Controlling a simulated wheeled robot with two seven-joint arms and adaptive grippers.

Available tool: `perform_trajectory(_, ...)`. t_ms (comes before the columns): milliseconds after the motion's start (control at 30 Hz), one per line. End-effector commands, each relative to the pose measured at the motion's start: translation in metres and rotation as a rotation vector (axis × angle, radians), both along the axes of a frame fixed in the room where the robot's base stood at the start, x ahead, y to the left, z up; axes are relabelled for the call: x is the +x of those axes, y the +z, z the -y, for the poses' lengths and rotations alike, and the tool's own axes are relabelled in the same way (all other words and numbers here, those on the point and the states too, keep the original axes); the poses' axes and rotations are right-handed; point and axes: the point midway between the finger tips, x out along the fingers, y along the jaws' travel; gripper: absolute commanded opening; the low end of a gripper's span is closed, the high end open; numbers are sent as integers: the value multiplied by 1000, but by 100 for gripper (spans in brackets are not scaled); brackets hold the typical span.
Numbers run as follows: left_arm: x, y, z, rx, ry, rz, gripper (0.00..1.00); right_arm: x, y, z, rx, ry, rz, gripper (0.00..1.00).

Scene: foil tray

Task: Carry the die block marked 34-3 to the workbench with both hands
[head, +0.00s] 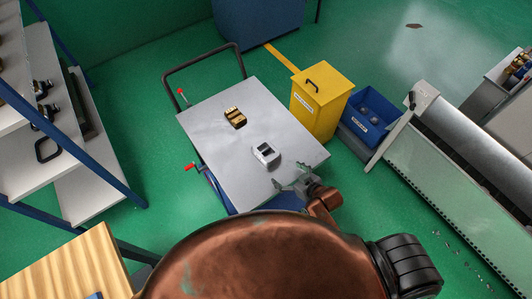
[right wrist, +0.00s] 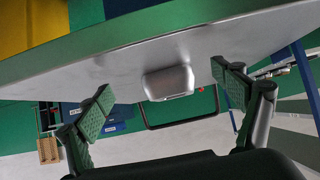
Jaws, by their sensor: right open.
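A grey metal block with a dark opening (head: 266,155) sits on the grey top of a cart (head: 215,150), near its right side. A brass-coloured block (head: 235,117) sits farther back on the same top. I cannot read a 34-3 marking on either. My right gripper (head: 291,177) is open and empty at the cart's near right edge, just short of the grey block. In the right wrist view the grey block (right wrist: 168,84) shows beyond and between the spread fingers, apart from them. My left gripper is not in view. A wooden bench top (head: 70,268) shows at the lower left.
A yellow bin (head: 320,105) and a blue crate (head: 366,118) stand right of the cart. Shelving (head: 55,140) with dark parts is at the left. A long grey machine (head: 450,150) is at the right. Green floor lies open between shelving and cart.

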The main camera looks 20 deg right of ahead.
Motion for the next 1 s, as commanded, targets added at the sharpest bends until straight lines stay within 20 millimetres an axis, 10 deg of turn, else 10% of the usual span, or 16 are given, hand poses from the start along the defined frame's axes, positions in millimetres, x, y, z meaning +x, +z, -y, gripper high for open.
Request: perform_trajectory(1000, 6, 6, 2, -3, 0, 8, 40, 115, -11, -50, 76, 53, 204, 88)
